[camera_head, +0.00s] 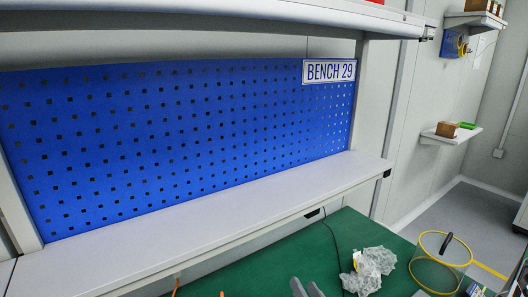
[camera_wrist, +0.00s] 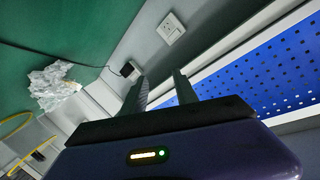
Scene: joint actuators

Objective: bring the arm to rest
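My gripper (camera_head: 307,289) shows only by its fingertips at the bottom edge of the head view, above the green mat (camera_head: 300,252). In the wrist view, my gripper (camera_wrist: 159,92) has its two fingers apart with nothing between them. The fingers point towards the wall and the shelf side of the bench. The rest of my arm is out of the head view.
A blue pegboard (camera_head: 180,140) with a "BENCH 29" sign (camera_head: 329,71) stands behind a light shelf (camera_head: 200,232). Crumpled clear plastic (camera_head: 368,270) and a yellow-rimmed clear container (camera_head: 437,272) sit right of my gripper. A black cable (camera_head: 334,240) crosses the mat.

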